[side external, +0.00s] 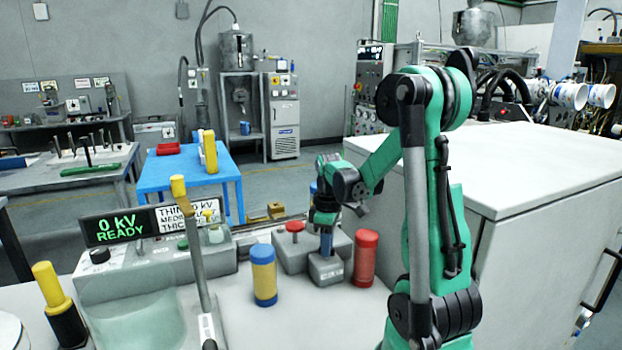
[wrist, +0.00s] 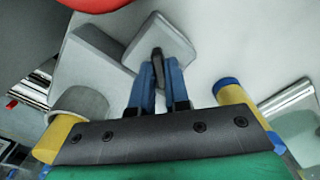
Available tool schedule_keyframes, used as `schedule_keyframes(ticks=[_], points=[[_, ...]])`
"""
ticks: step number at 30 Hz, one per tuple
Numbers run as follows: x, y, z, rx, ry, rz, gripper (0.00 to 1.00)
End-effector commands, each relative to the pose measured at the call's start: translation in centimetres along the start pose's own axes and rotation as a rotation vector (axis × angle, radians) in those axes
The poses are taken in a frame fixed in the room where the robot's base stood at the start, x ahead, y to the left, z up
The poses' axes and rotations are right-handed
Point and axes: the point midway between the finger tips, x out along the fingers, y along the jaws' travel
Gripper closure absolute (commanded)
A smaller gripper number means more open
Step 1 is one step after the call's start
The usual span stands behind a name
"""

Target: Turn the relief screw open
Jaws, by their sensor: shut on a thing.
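The relief screw (wrist: 157,53) appears as a small dark piece standing on top of a small grey block (wrist: 176,42) in the wrist view. My gripper (wrist: 158,72) has its two blue fingers closed together on this dark piece. In the side external view, my gripper (side external: 326,248) points straight down onto the top of the small grey block (side external: 326,269). The screw is hidden by the fingers there. I cannot tell how far the screw is turned.
A red cylinder (side external: 365,257) stands close to the right of the block. A larger grey box with a red knob (side external: 294,227) is behind left. A yellow and blue cylinder (side external: 263,275) stands front left. A display (side external: 118,227) reads "0 KV READY". Bare bench lies in front.

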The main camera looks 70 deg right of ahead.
Motion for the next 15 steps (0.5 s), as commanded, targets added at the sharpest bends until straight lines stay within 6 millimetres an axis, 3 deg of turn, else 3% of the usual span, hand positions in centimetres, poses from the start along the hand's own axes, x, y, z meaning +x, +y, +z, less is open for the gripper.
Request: schedule_keyframes(ticks=[15], points=[[0.01, -0.02, 0.02, -0.227, -0.001, -0.001, 1.00]])
